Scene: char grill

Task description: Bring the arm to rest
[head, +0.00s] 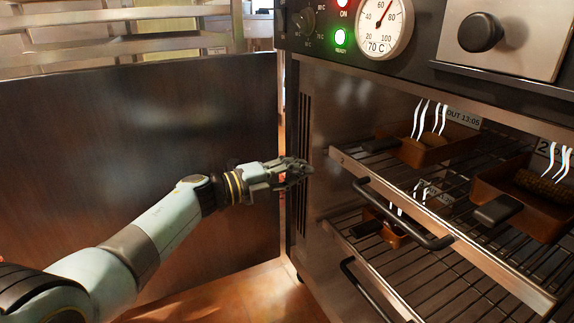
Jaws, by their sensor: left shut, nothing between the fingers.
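My left arm comes in from the lower left. My left gripper (296,169) is shut and empty. In the picture its fingertips lie at the left side of the steel warming cabinet (315,115); I cannot tell whether they touch it. My right gripper is not in view.
The cabinet's upper rack (446,225) and lower rack (362,262) stick out at the right, with black handles. Brown pans (425,152) with steam marks stand on them. A dial (384,24) and a green lamp (341,37) sit above. A dark panel (130,150) stands behind my arm.

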